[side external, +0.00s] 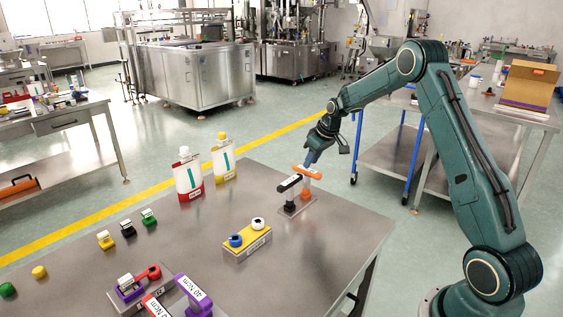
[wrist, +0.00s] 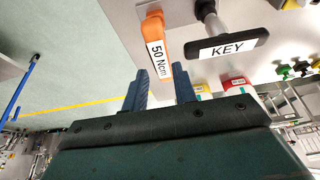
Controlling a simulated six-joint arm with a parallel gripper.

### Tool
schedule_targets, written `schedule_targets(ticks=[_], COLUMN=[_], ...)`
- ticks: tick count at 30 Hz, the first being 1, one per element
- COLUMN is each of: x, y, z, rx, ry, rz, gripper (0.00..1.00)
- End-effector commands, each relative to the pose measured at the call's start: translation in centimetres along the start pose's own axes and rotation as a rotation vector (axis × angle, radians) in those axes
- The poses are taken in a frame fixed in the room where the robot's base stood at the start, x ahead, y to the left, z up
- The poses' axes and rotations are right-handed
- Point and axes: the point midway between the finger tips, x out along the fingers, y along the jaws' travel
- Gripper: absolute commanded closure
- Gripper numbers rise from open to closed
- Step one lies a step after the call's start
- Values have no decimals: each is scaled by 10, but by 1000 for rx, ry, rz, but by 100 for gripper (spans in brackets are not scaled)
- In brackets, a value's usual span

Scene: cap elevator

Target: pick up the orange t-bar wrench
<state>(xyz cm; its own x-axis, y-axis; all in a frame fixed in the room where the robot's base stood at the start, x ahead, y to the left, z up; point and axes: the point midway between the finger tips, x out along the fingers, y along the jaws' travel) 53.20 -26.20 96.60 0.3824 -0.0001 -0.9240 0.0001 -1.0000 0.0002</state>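The orange t-bar wrench (side external: 308,172) stands upright in a small grey holder (side external: 292,212) near the table's far right edge. In the wrist view its orange handle (wrist: 155,38) carries a "50 Ncm" label. My gripper (side external: 312,158) is just above and behind the orange handle. In the wrist view the two blue fingers (wrist: 162,80) are apart, with the handle's near end in line with the gap between them. Nothing is held. Whether the fingers overlap the handle in height, I cannot tell.
A black t-bar labelled "KEY" (wrist: 228,48) stands close beside the orange one. A yellow block with blue and white caps (side external: 247,243), red (side external: 188,180) and yellow (side external: 223,160) pouches, and a purple t-bar (side external: 194,294) share the table.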

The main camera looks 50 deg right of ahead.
Motion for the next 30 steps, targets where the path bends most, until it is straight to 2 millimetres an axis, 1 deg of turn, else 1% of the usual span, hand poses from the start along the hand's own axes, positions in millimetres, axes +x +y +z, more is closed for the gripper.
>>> schedule_targets(ticks=[1,6,16,19,26,30], x=[8,24,29,35,59,73], y=[0,0,0,-1,-2,-2], z=[0,0,0,2,7,6], rx=[0,0,0,0,0,0], ry=[-2,0,0,-2,-2,-1], rz=[-1,0,0,-1,-2,-2], gripper=[72,72,72,72,72,72])
